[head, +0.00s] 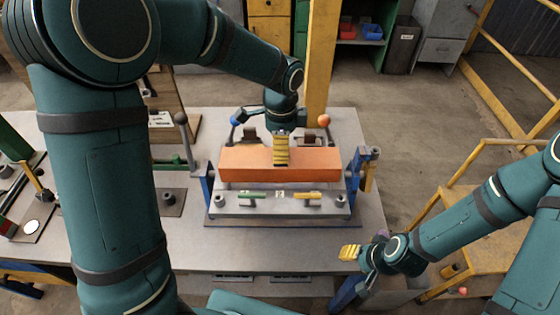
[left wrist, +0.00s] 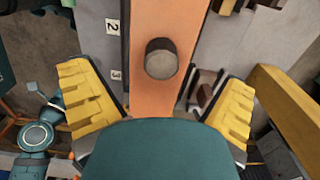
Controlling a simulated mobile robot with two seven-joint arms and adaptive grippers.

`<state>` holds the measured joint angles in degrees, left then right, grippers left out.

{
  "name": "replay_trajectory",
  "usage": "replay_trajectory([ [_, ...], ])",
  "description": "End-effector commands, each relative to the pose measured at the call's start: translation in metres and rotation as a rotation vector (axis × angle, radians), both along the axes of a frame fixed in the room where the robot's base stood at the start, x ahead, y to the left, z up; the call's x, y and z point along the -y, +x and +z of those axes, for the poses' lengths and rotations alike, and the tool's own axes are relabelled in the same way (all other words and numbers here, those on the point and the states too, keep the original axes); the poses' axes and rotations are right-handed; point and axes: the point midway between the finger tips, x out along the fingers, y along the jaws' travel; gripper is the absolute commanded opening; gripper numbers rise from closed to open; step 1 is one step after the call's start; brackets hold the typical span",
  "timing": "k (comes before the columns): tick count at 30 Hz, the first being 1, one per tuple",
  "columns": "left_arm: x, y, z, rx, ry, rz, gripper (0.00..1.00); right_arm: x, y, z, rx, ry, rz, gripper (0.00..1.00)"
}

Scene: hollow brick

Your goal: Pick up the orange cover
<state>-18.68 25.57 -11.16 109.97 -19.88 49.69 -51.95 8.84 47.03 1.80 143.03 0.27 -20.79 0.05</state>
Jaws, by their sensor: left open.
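The orange cover (head: 240,165) is a long block lying across a grey fixture (head: 235,209) on the table. In the left wrist view the cover (left wrist: 165,18) runs up the picture, with a round dark knob (left wrist: 161,58) on its top. My left gripper (head: 281,150) points down over the middle of the cover. It is open, and in the left wrist view its yellow fingers (left wrist: 160,105) stand on either side of the cover, with gaps. In the head view the fingers hide the knob. My right gripper (head: 350,252) is near the table's front right corner, away from the cover.
Levers with a blue ball (head: 234,120) and an orange ball (head: 324,120) stand behind the cover. Blue clamp posts (head: 354,180) flank the fixture. A yellow post (head: 321,60) rises behind the table. The grey tabletop (head: 270,250) in front is clear.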

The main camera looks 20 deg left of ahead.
Motion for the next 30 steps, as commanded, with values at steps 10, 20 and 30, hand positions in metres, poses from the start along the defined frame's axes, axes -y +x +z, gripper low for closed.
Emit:
replay_trajectory([
  [10,-0.002,-0.001,-0.034,-0.003,0.001,0.000,1.00,0.000,0.000,0.001,0.000,0.000,0.000,0.47],
  [20,-0.003,0.000,-0.058,0.000,0.000,0.001,1.00,0.000,0.000,0.000,0.000,0.000,0.000,0.47],
  [30,-0.003,0.000,-0.057,0.000,-0.001,0.001,0.34,0.000,0.000,0.000,0.000,0.000,0.000,0.47],
])
